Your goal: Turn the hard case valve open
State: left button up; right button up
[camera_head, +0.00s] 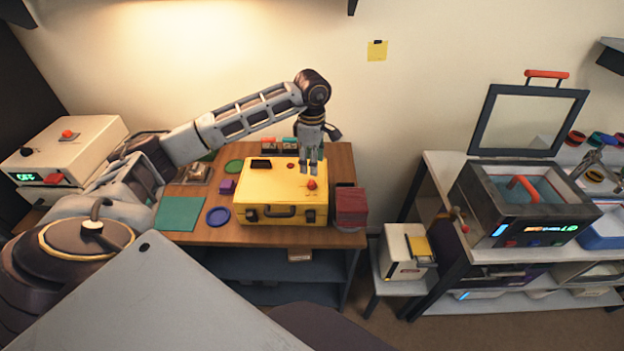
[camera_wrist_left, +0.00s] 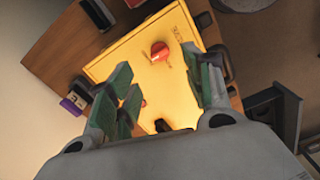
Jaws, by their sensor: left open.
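The yellow hard case (camera_head: 270,206) lies shut on the wooden table, with its handle and latches facing front. A red valve knob (camera_head: 311,184) stands on its lid near the right front corner; it also shows in the left wrist view (camera_wrist_left: 160,50). A smaller red button (camera_head: 290,165) sits further back on the lid. My left gripper (camera_head: 310,171) is open and empty just above and behind the valve. In the left wrist view its green-padded fingers (camera_wrist_left: 160,66) spread with the valve seen between their tips. I cannot tell whether they touch it. My right gripper is not in view.
A dark red stacked block (camera_head: 350,205) stands right of the case. A blue dish (camera_head: 218,216), a purple block (camera_head: 227,186) and a green mat (camera_head: 181,214) lie to its left. Small red-topped containers (camera_head: 279,144) stand behind it.

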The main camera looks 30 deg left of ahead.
aim_at(312, 181)
pick_arm(q)
notch_tip(312, 181, down, 6)
jog(key=shift+f+p, duration=0.25)
jog(key=shift+p, duration=0.4)
jog(key=shift+f, duration=1)
jog(key=c, duration=1.1)
